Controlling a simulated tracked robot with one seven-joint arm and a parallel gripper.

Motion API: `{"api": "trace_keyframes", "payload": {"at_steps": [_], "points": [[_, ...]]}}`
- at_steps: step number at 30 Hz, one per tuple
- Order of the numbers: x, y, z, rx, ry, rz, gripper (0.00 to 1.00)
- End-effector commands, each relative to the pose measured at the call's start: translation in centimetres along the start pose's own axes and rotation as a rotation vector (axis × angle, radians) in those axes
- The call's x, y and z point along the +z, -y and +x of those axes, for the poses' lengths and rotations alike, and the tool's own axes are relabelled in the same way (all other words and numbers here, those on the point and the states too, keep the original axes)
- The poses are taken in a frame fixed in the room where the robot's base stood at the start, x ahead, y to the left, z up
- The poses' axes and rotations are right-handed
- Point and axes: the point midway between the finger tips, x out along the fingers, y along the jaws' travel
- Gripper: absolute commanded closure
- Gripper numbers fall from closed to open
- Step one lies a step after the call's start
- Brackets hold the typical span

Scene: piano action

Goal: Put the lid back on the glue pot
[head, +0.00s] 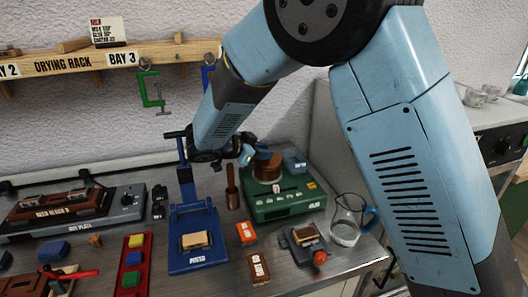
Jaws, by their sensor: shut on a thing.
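The glue pot (267,169) is a copper-brown round pot on a green heater box (287,205) with a label and a front dial, right of centre. My gripper (259,153) is at the pot's upper left edge, small and partly hidden by my own wrist. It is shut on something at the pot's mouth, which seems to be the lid. The lid's outline is too small and covered to make out, so I cannot tell whether it is seated, tilted or just above the rim.
A glass jug (346,222) stands right of the heater. A wooden-handled brush (232,188) is at its left, beside a blue press (195,240). Orange blocks (246,232) and a small grey device (305,240) lie in front. A shelf rack (110,61) hangs behind.

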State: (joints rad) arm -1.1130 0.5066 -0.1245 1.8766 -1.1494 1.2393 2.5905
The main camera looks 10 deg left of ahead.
Motion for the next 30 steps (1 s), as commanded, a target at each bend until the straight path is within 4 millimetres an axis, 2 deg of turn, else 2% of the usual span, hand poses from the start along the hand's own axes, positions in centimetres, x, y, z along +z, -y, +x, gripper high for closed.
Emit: {"api": "trace_keyframes", "payload": {"at_steps": [30], "points": [[-0.33,-0.65,-0.37,0.001,0.0,0.0,1.0]]}}
